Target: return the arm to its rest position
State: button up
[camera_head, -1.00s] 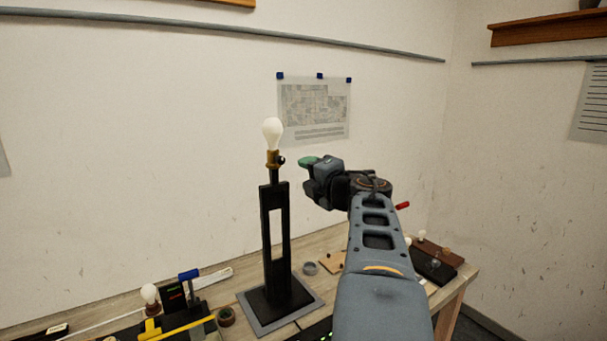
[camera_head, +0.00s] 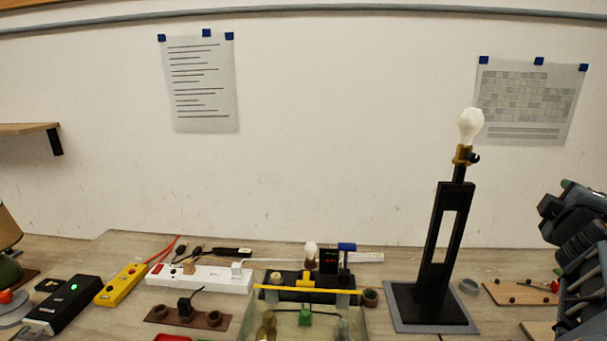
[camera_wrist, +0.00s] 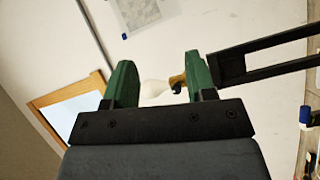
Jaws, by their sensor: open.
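My gripper (camera_wrist: 160,72) shows in the wrist view with its two green fingers spread apart and nothing held. In the head view my arm is at the right edge, and the gripper is mostly cut off or hidden there. The black lamp (camera_head: 436,250) stands upright on a grey mat, with a white bulb (camera_head: 470,127) seated in its brass socket. My arm is to the right of the lamp, apart from it. In the wrist view the bulb (camera_wrist: 154,88) and the lamp stand (camera_wrist: 265,55) appear beyond the fingers, with the bulb in the gap between them.
The bench holds a white power strip (camera_head: 200,278), a yellow device (camera_head: 121,285), a black box with a green light (camera_head: 64,305) and a black stand with a small bulb (camera_head: 311,251).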

jog(key=s+a+f+m+g+y, duration=0.2)
jog(key=a+f+m+g, duration=0.3)
jog(key=f, duration=0.5)
jog(key=s+a+f+m+g+y, duration=0.15)
jog(key=a+f+m+g, duration=0.25)
jog(key=a+f+m, duration=0.45)
jog(key=s+a+f+n+y, duration=0.1)
jog(key=a+f+n+y, duration=0.1)
jog(key=a, duration=0.7)
jog(key=s+a+f+n+g+y, duration=0.1)
jog(key=a+f+y, duration=0.4)
jog(key=a, duration=0.5)
jog(key=s+f+n, duration=0.1)
jog(key=n, duration=0.1)
jog(key=shift+n, duration=0.35)
jog(key=shift+s, duration=0.1)
